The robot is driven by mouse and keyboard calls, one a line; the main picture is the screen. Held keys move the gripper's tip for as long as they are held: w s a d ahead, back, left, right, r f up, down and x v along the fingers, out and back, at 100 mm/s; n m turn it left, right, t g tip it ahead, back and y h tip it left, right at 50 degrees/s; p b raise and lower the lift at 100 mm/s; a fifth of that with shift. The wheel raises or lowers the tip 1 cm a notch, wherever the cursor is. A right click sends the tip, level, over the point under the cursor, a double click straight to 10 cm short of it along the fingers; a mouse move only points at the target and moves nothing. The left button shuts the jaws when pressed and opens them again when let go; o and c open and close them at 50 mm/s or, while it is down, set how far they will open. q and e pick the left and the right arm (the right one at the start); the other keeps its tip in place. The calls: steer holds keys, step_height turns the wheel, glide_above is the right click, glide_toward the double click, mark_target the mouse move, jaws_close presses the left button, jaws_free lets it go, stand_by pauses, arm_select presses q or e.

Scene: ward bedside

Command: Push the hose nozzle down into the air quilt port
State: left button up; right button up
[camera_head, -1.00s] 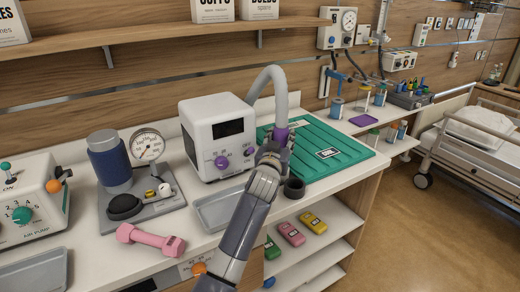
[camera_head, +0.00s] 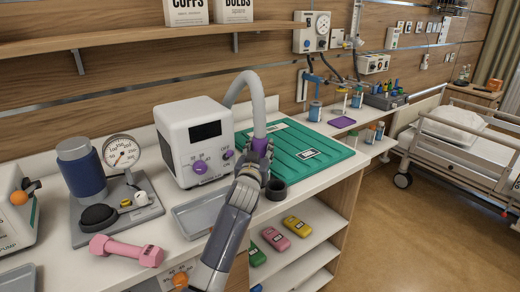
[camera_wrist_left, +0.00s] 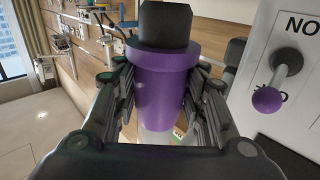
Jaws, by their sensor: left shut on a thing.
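The purple hose nozzle (camera_head: 262,147) hangs on the end of the pale grey hose (camera_head: 256,100). My left gripper (camera_head: 256,164) is shut on it, and the left wrist view shows the fingers (camera_wrist_left: 165,95) on both sides of the purple body (camera_wrist_left: 165,90). A dark end (camera_wrist_left: 165,25) sticks out beyond its purple collar. The air quilt (camera_head: 300,150) is a folded green sheet on the counter. A black ring-shaped port (camera_head: 277,190) stands at its front edge, just right of and below my gripper. Contact between nozzle and port cannot be made out. My right gripper is not in view.
A white blower box (camera_head: 195,140) stands close left of the hose. A grey tray (camera_head: 200,214), a pink dumbbell (camera_head: 126,251) and a gauge stand (camera_head: 118,205) are further left. A purple pad (camera_head: 342,122) lies beyond the quilt. Open shelves are below.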

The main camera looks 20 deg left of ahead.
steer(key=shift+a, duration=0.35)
arm_select(q)
steer(key=shift+f+b, duration=0.55)
steer(key=shift+f, duration=0.1)
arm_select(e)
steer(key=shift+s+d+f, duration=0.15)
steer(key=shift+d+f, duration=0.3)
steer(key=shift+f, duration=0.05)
arm_select(q)
steer(key=shift+f+b, duration=0.6)
steer(key=shift+f, duration=0.25)
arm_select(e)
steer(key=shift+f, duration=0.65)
arm_select(q)
steer(key=o, duration=1.1)
steer(key=shift+f, duration=0.1)
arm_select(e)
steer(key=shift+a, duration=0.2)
arm_select(q)
steer(key=shift+f, duration=0.1)
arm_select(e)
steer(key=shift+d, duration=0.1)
